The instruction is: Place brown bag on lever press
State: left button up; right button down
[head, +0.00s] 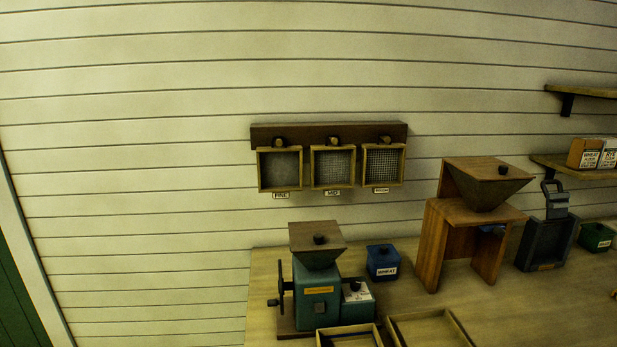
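A dark grey device with an upright looped handle, which looks like the lever press (545,243), stands at the right on the wooden bench, beside the wooden hopper stand. Its open front seems empty. I cannot pick out a brown bag for sure. Two brown packs with white labels stand on the lower wall shelf at the right edge, a wheat pack (583,152) and a rye pack (609,153). I cannot tell whether either is the bag. Neither of my grippers is in view.
A teal grinder (316,295) stands at the bench's left end, near a blue wheat box (382,262). A wooden hopper stand (434,245) is right of these. Two shallow trays (455,322) lie in front. Framed sieves (332,167) hang on the wall. The bench's (540,310) front right looks mostly clear.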

aim_at(554, 279)
jog(key=i+l, duration=0.1)
jog(key=l, duration=0.7)
jog(key=i+l, duration=0.15)
jog(key=l, duration=0.6)
jog(key=i+l+u, duration=0.1)
jog(key=l, duration=0.7)
jog(key=i+l, duration=0.1)
jog(key=l, duration=0.65)
jog(key=i+l, duration=0.1)
jog(key=l, duration=0.7)
jog(key=i, duration=0.5)
jog(key=j+u, duration=0.05)
